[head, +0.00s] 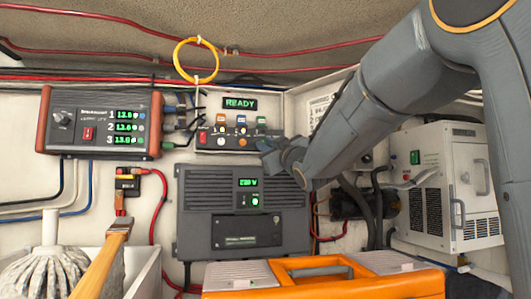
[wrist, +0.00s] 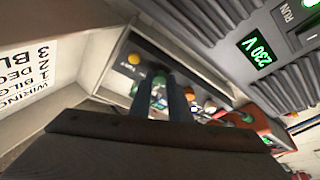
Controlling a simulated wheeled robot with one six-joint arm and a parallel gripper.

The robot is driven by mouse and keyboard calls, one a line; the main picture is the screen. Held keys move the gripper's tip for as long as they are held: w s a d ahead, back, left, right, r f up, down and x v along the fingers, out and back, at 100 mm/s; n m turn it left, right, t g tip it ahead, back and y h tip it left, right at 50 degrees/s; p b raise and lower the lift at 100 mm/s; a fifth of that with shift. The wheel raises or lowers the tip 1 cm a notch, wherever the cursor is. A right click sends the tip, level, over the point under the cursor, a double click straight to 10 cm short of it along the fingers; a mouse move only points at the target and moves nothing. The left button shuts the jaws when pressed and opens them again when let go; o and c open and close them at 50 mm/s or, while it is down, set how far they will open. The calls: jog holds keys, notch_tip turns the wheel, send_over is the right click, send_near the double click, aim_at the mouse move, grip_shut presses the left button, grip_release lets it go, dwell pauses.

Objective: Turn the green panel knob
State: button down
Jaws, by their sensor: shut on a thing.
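The green panel knob (wrist: 160,76) shows in the wrist view between the tips of my gripper (wrist: 162,92), which is shut on it. The small switch panel (head: 215,141) that carries it is on the back wall, under a display reading READY (head: 240,104). In the head view my gripper (head: 267,147) reaches the lower right part of this panel from the right. The knob itself is hidden there behind the fingers. How far the knob is turned cannot be told.
A yellow knob (wrist: 133,58) and an orange one (wrist: 190,94) sit close beside the fingers. A grey inverter box (head: 243,215) is just below the panel. A red-sided meter unit (head: 100,122) is left, a white cabinet (head: 428,195) right, and an orange toolbox (head: 320,283) in front.

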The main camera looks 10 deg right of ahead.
jog(key=shift+d+r+n+g+y, duration=0.1)
jog(key=shift+n+g+y, duration=0.25)
jog(key=shift+n, duration=0.7)
jog(key=shift+d+n+g+y, duration=0.1)
jog(key=shift+n+g+y, duration=0.25)
jog(key=shift+n, duration=0.7)
jog(key=shift+a+y, duration=0.1)
jog(key=shift+y, duration=0.2)
jog(key=c, duration=1.7)
grip_release()
jog(key=shift+o, duration=0.2)
jog(key=shift+s, duration=0.1)
jog(key=b+v, duration=0.2)
jog(key=v, duration=0.5)
jog(key=shift+s, duration=0.35)
